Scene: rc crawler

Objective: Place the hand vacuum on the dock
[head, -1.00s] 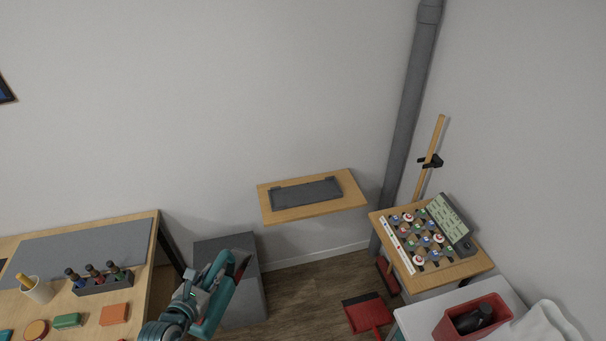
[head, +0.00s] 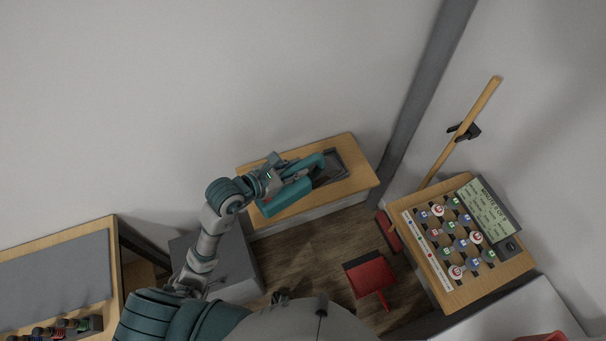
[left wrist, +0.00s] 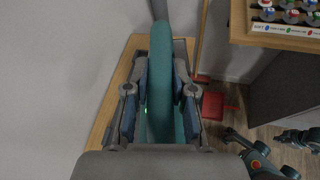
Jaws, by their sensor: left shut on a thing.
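The teal hand vacuum (head: 286,199) is in my left gripper (head: 277,183), over the wooden wall shelf (head: 361,181). The dark grey dock (head: 338,163) lies on that shelf, and the vacuum and gripper cover its left part. In the left wrist view the two fingers of the left gripper (left wrist: 160,100) are closed on either side of the vacuum's long teal body (left wrist: 161,55). I cannot tell whether the vacuum touches the dock. Parts of my right arm show at the lower right of the wrist view; its jaw state is unclear.
A small table with a game board (head: 451,240) stands at the right, with a wooden pole (head: 465,125) behind it. A red dustpan (head: 370,277) lies on the floor. A grey cabinet (head: 236,262) stands below the shelf's left. A workbench (head: 62,270) is at the left.

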